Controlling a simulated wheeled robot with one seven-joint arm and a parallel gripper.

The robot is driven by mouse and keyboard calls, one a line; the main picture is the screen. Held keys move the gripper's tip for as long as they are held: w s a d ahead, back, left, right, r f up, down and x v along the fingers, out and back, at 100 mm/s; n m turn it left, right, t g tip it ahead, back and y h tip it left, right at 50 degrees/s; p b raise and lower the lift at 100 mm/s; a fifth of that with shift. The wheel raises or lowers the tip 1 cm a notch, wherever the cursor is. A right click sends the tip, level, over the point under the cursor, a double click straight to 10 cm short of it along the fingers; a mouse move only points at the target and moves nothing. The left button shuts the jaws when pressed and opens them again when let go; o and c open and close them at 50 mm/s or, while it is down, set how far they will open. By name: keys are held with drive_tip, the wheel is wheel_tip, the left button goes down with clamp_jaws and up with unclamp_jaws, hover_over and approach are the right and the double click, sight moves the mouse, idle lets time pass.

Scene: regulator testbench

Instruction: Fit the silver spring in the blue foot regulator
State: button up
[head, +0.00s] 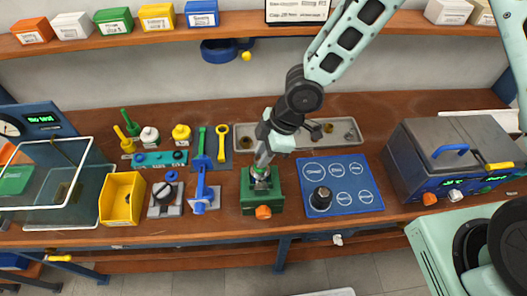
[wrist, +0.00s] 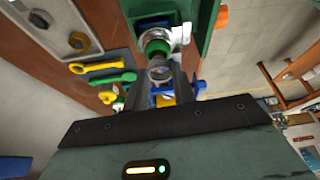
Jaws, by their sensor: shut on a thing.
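My gripper (head: 262,168) reaches down over the green fixture (head: 263,203) with an orange knob on its front. In the wrist view my gripper (wrist: 163,72) is shut on a small silver round part, which looks like the silver spring (wrist: 159,73). Just beyond it a silver body with a green ring (wrist: 157,45) sits in the green fixture. The held part is close to this body; I cannot tell whether they touch. No blue foot shows on that body, so I cannot tell whether it is the blue foot regulator. The fingers hide part of it.
A blue mat (head: 352,200) with a black knob-like part (head: 321,198) lies right of the fixture. A grey tray (head: 350,133) lies behind. A lidded machine (head: 455,150) stands right.

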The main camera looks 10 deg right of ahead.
drive_tip(key=shift+f+b, duration=0.45)
drive_tip(key=shift+f, duration=0.2)
idle(0.4)
drive_tip(key=o, duration=1.5)
drive_tip(key=shift+r, duration=0.1)
wheel_tip(320, 180, up, 8)
drive_tip(key=p, duration=0.7)
idle(0.7)
